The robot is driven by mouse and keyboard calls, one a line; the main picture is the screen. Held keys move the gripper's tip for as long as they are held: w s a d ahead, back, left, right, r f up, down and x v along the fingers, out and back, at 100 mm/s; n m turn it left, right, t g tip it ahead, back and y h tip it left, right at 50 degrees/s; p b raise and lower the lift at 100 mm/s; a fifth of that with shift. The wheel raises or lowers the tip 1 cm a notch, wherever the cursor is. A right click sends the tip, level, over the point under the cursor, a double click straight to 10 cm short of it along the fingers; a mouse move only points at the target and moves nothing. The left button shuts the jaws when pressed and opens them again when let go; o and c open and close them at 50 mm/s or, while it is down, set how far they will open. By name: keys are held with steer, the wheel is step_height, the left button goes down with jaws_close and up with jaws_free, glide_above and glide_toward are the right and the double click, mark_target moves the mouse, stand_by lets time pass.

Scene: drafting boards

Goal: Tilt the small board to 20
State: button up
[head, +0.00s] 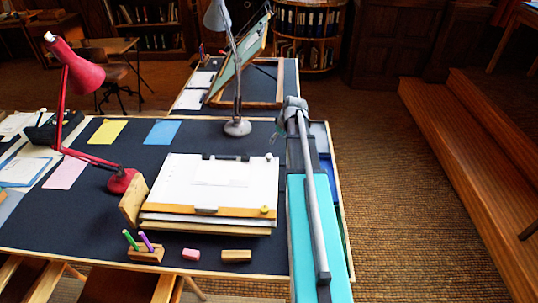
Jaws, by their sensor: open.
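A small drafting board (215,172) lies nearly flat on the dark desk, with a white sheet on it and a dark clip at its top edge. A yellow-orange wooden strip (185,210) runs along its front edge, with a small yellow knob (265,210) at the right end. A larger greenish board (240,57) stands steeply tilted on a wooden frame behind. My gripper (277,133) is at the far end of my arm, beyond the small board's upper right corner and apart from it. It is open, small in view and partly hidden by my wrist; nothing shows in it.
A grey lamp (237,127) stands just behind the small board, near my gripper. A red lamp (122,181) and an upright wooden block (133,202) stand at its left. A pen holder (146,253), pink eraser (191,254) and wooden block (236,256) lie in front.

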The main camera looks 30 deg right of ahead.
mark_target(269, 155)
steer(key=shift+f, duration=0.15)
steer(key=b+x, duration=1.2)
steer(key=x, duration=0.1)
steer(key=shift+w+f+b, duration=0.15)
steer(key=shift+f+b, duration=0.1)
steer(key=shift+b, duration=0.1)
stand_by(0.4)
jaws_close()
stand_by(0.6)
